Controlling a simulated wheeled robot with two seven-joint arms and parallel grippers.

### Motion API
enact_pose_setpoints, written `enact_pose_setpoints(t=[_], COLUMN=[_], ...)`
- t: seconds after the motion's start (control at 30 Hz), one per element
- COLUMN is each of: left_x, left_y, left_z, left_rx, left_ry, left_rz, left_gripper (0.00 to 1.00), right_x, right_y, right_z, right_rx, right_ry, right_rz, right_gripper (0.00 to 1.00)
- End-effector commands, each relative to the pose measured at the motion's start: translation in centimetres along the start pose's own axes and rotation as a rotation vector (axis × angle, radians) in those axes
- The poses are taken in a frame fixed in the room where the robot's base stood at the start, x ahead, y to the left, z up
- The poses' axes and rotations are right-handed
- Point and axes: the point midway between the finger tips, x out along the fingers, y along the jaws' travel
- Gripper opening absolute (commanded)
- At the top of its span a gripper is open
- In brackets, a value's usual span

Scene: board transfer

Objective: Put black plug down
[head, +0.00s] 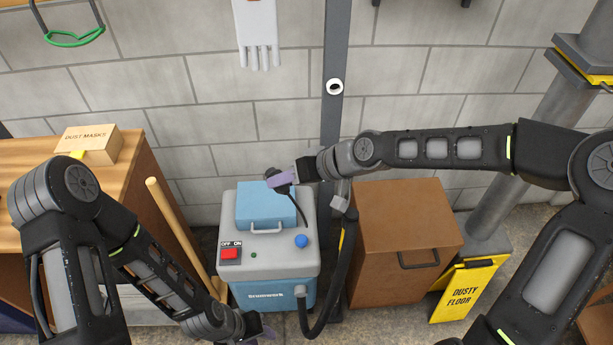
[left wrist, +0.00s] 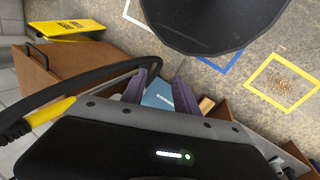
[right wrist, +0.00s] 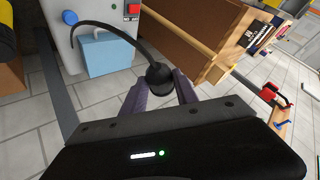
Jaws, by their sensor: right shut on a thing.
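My right gripper (head: 280,180) is shut on the black plug (head: 283,189) and holds it above the blue lid of the grey and blue vacuum machine (head: 265,268). The right wrist view shows the plug (right wrist: 160,78) between the purple fingertips (right wrist: 160,92), with its black cord curving back to the machine (right wrist: 102,15). My left gripper (head: 258,332) is low in front of the machine. In the left wrist view its two fingers (left wrist: 160,90) stand apart with nothing between them; the machine's blue front lies beyond.
A brown wooden box (head: 402,240) and a yellow floor sign (head: 466,290) stand right of the machine. A wooden workbench (head: 140,185) with a dust-mask box (head: 88,146) is at left. A black hose (head: 345,270) loops at the machine's right side.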

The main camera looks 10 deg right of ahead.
Motion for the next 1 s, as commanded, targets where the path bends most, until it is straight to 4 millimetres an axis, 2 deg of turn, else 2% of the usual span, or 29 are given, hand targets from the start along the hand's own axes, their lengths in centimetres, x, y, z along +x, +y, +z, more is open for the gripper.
enact_pose_setpoints(t=[0.1,0.4,0.53,0.63,0.77,0.87,1.0], left_x=[0.0,0.0,-0.1,-0.7,-2.4,-4.6,-9.3], left_y=[0.0,0.0,-0.1,-0.4,-0.9,-1.0,-0.6], left_z=[0.0,0.0,-0.3,-1.5,-4.8,-8.7,-15.2], left_rx=[0.000,0.000,-0.006,-0.016,-0.027,0.024,0.164], left_ry=[0.000,0.000,0.006,0.034,0.111,0.208,0.397], left_rz=[0.000,0.000,0.000,-0.001,-0.001,0.012,0.039], left_gripper=[0.36,0.37,0.48,0.56,0.67,0.75,0.86], right_x=[0.5,0.6,0.6,0.5,0.5,0.5,0.5], right_y=[-0.7,-0.8,-0.8,-0.8,-0.8,-0.8,-0.8], right_z=[-0.1,0.0,0.0,0.0,0.0,0.0,0.0], right_rx=[-0.032,-0.039,-0.039,-0.039,-0.038,-0.038,-0.038], right_ry=[-0.022,-0.028,-0.028,-0.028,-0.027,-0.027,-0.027], right_rz=[-0.026,-0.030,-0.029,-0.029,-0.029,-0.029,-0.029], right_gripper=[0.00,0.00,0.00,0.00,0.00,0.00,0.00])
